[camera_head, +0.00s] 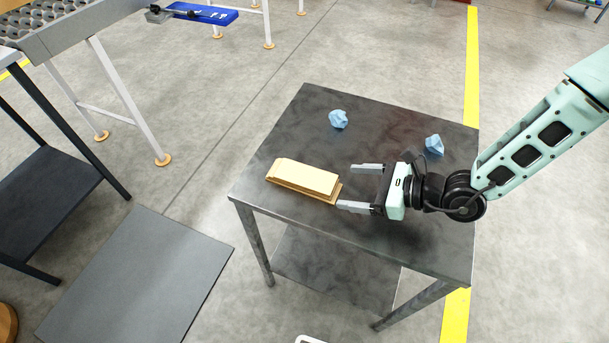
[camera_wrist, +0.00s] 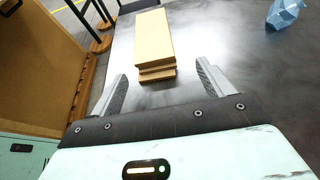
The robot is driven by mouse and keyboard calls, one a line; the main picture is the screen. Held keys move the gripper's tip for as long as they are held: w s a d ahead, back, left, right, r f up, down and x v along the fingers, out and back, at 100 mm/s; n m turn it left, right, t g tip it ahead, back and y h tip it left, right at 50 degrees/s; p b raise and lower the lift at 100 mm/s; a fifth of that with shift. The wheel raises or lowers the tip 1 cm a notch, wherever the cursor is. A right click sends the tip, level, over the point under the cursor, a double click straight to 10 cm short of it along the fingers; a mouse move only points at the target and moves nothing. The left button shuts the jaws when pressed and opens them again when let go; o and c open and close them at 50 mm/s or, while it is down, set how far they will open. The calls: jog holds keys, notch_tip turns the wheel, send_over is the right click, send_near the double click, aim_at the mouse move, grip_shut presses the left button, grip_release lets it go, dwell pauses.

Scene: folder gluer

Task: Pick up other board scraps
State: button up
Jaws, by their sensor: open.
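A small stack of flat tan board scraps (camera_head: 304,178) lies on the dark metal table, left of my gripper. In the wrist view the stack (camera_wrist: 153,40) is ahead of and between the fingers, with its near end closest to me. The pieces are slightly offset from each other. My gripper (camera_head: 352,187) is open and empty, with its fingers pointing left toward the near end of the stack. In the wrist view the fingertips (camera_wrist: 162,82) sit on either side of that end, and I cannot tell whether they touch it.
The dark table (camera_head: 390,125) also holds two crumpled blue pieces, one at the back (camera_head: 338,119) and one behind my wrist (camera_head: 434,144). A grey mat (camera_head: 140,275) lies on the floor at left. A roller conveyor (camera_head: 75,30) stands at the upper left.

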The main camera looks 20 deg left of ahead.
aim_at(339, 187)
jog(key=x, duration=0.2)
jog(key=p+x, duration=0.1)
jog(key=x, duration=0.1)
jog(key=shift+s+a+r, duration=0.1)
jog(key=shift+s+a, duration=0.05)
jog(key=shift+s, duration=0.2)
jog(key=shift+w+a+f, duration=0.1)
jog(key=shift+a+f, duration=0.2)
jog(key=shift+a, duration=0.2)
jog(key=c, duration=1.1)
